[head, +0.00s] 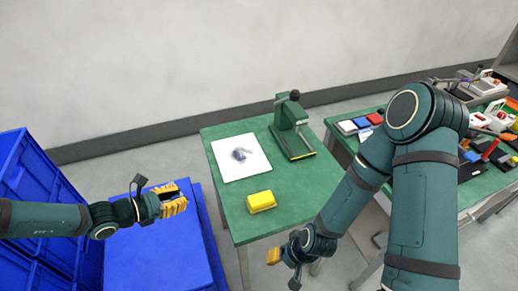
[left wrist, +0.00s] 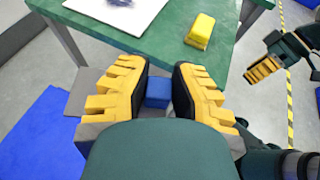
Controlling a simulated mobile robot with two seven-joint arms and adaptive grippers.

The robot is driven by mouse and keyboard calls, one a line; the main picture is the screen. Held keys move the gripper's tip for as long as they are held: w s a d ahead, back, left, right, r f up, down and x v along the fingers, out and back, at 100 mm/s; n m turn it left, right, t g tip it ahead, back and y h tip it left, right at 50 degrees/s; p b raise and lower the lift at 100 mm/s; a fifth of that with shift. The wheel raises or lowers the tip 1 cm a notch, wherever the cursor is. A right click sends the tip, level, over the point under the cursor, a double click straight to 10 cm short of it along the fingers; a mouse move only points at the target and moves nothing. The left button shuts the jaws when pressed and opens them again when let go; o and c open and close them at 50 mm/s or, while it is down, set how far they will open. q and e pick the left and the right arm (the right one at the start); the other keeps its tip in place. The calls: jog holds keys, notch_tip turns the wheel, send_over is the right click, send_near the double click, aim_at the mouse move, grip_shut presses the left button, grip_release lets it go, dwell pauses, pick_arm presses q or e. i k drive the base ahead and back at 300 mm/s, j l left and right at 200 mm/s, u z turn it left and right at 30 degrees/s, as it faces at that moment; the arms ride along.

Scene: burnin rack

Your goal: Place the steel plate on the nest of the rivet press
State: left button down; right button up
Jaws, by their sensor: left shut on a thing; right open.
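The green rivet press (head: 290,115) with a dark knob stands at the back right of the green table; its nest is too small to make out. I cannot clearly identify a steel plate. A small dark grey-blue shape (head: 241,154) shows on a white sheet. My left gripper (head: 178,199) is left of the table, above the blue platform. In the left wrist view its yellow fingers (left wrist: 160,88) are shut on a small blue block (left wrist: 158,93). My right gripper (head: 276,256) is open at the table's front right and seems empty.
The white sheet (head: 226,171) lies on the green table (head: 231,209), with a yellow block (head: 261,202) in front. Blue crates (head: 30,185) stand at the left, beside the blue platform (head: 150,262). A second, cluttered table (head: 485,185) is at the right. The front right tabletop is clear.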

aim_at(296, 144)
jog(key=l+z, duration=0.1)
jog(key=z, duration=1)
jog(key=i+l, duration=0.15)
jog(key=i, duration=0.15)
jog(key=i+l+z, duration=0.1)
jog(key=i+l, duration=0.1)
jog(key=i, duration=0.55)
